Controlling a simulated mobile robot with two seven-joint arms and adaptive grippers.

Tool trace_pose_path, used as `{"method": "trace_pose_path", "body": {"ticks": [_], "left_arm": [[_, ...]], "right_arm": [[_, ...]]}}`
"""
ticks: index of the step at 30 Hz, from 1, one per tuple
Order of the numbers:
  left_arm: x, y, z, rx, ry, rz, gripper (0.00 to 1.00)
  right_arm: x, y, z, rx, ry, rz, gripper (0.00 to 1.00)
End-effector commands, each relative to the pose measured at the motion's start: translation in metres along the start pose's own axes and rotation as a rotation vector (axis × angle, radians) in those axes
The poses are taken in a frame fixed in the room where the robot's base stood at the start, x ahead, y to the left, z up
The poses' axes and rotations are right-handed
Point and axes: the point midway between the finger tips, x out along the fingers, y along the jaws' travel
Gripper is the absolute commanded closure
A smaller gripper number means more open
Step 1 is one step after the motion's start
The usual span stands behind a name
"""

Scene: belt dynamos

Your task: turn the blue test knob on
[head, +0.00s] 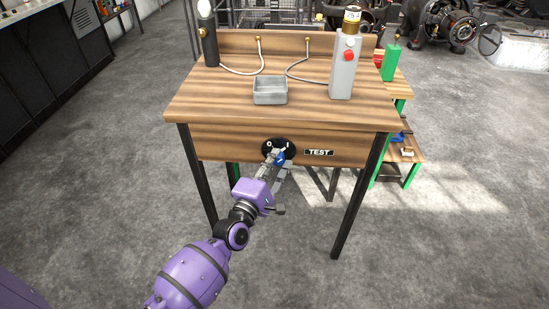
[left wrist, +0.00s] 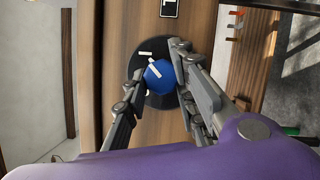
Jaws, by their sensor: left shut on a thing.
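The blue test knob (head: 279,157) sits on a black round plate on the front panel of the wooden table, left of the TEST label (head: 319,153). The plate carries the marks O and I. In the left wrist view the blue knob (left wrist: 159,74) has a white pointer line and lies between the fingertips. My left gripper (head: 276,160) is shut on the knob, and its fingers (left wrist: 158,73) touch both sides in the left wrist view. In the head view the fingers partly cover the knob. My right gripper is not in view.
On the wooden table (head: 220,103) stand a grey tray (head: 270,91), a grey post with a red button (head: 343,73) and a dark lamp holder (head: 210,47). A shelf with green legs (head: 409,153) stands behind right. The floor in front is clear.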

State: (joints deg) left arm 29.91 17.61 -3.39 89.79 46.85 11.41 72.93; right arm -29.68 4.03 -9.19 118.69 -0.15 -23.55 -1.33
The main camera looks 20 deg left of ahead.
Motion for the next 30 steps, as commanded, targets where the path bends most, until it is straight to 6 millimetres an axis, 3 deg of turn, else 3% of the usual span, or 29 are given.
{"method": "trace_pose_path", "body": {"ticks": [1, 17, 18, 21, 30], "left_arm": [[0.0033, 0.0116, -0.0009, 0.014, 0.002, 0.017, 1.00], [0.0038, 0.0106, 0.0003, 0.038, 0.000, 0.008, 1.00], [0.0039, 0.0107, 0.0004, 0.038, 0.000, 0.008, 0.74], [0.0038, 0.0102, 0.0007, 0.037, -0.001, 0.007, 0.61], [0.0021, 0.0050, 0.0010, 0.034, -0.001, -0.003, 0.61]], "right_arm": [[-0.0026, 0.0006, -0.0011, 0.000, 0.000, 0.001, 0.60], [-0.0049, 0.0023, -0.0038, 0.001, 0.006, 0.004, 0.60], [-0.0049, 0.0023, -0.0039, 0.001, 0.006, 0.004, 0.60], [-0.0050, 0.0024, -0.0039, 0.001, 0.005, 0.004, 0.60], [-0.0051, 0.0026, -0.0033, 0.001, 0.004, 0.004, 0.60]]}}
